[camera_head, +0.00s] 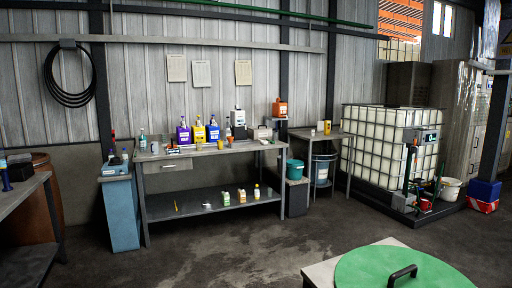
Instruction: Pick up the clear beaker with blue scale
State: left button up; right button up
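I cannot make out a clear beaker with blue scale for certain at this distance. A metal workbench (163,167) stands against the back wall. On its top are a purple container (183,135), a yellow container (199,134), a blue-and-white container (213,133), a white canister (238,119) and several small items. A small pale vessel (154,147) stands near the bench's left end; I cannot tell what it is. Neither of my grippers is in view.
A green round lid (395,268) with a black handle is close in front, lower right. A dark table (22,190) is at the left edge. A caged white tank (378,148) stands right. Open concrete floor (215,255) lies before the workbench.

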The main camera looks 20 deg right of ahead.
aim_at(198, 143)
jog(key=z, duration=0.15)
jog(key=i+j+u, duration=0.1)
jog(key=i+u, duration=0.4)
jog(key=i, duration=3.8)
